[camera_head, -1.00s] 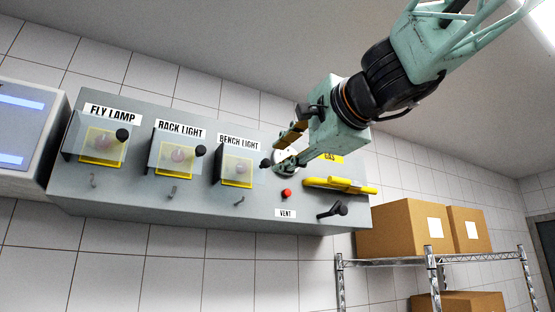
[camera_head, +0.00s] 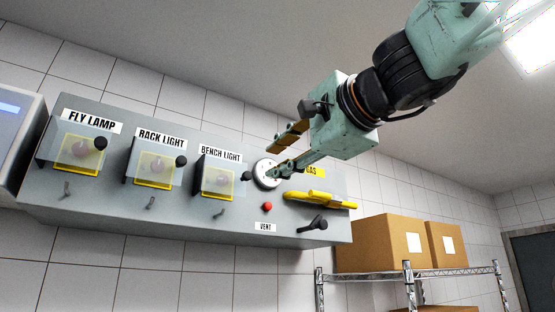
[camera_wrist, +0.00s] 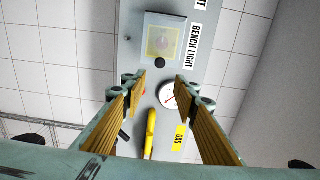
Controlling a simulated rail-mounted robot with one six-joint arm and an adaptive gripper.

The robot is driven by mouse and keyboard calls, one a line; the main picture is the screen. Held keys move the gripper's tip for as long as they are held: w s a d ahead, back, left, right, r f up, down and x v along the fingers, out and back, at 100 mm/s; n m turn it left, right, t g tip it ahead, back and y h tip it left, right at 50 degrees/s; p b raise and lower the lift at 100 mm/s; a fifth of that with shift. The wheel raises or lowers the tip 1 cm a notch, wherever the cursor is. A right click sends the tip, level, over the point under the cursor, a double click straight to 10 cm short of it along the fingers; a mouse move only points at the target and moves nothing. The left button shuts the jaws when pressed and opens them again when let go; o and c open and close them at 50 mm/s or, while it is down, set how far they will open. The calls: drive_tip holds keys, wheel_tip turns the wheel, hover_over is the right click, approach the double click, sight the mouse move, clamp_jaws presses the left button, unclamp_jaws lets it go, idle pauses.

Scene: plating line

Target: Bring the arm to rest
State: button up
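My gripper (camera_head: 276,155) is in front of the upper right part of the grey control panel (camera_head: 120,225), near the round white gauge (camera_head: 267,174). In the wrist view my gripper (camera_wrist: 160,88) is open, with its two yellow-padded fingers well apart and nothing between them but the panel beyond. The gauge (camera_wrist: 168,95) shows close to the right finger in that view. The yellow gas handle (camera_wrist: 151,133) also shows between the fingers, farther down. In the head view my arm reaches in from the upper right.
The panel carries covered switches labelled FLY LAMP (camera_head: 83,147), RACK LIGHT (camera_head: 154,166) and BENCH LIGHT (camera_head: 221,178). A red button (camera_head: 267,207), the yellow gas handle (camera_head: 320,200) and a black lever (camera_head: 313,224) are below the gripper. Boxes (camera_head: 380,245) stand on a wire shelf (camera_head: 440,273) at right.

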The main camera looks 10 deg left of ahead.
idle(0.4)
drive_tip(key=s+d+f+n+g+h+b, duration=0.1)
drive_tip(key=s+d+f+n+h, duration=0.2)
drive_tip(key=f, duration=1)
drive_tip(key=s+d+f+n+g+h+b, duration=0.1)
drive_tip(key=s+d+f+g+b, duration=0.3)
drive_tip(key=f, duration=0.8)
drive_tip(key=s+d+f+n+t+h+p, duration=0.1)
drive_tip(key=s+d+f+h, duration=0.3)
drive_tip(key=f, duration=0.9)
drive_tip(key=s+d+f+n+g+h+b, duration=0.1)
drive_tip(key=s+d+f, duration=0.5)
drive_tip(key=f, duration=0.4)
drive_tip(key=s+d+f+n+g+h+b, duration=0.1)
drive_tip(key=s+d+f+n+g, duration=0.1)
drive_tip(key=s+d+f, duration=0.5)
drive_tip(key=s+d+f+n+g+h+b, duration=0.1)
drive_tip(key=s+d+f, duration=0.5)
drive_tip(key=f, duration=0.9)
drive_tip(key=shift+s+d+f+n+g+h+b, duration=0.15)
drive_tip(key=shift+s+d+n+g+h+b, duration=0.2)
drive_tip(key=shift+d+g+h+b, duration=0.25)
drive_tip(key=shift+a, duration=0.2)
drive_tip(key=shift+f+b, duration=1.4)
drive_tip(key=shift+f, duration=0.1)
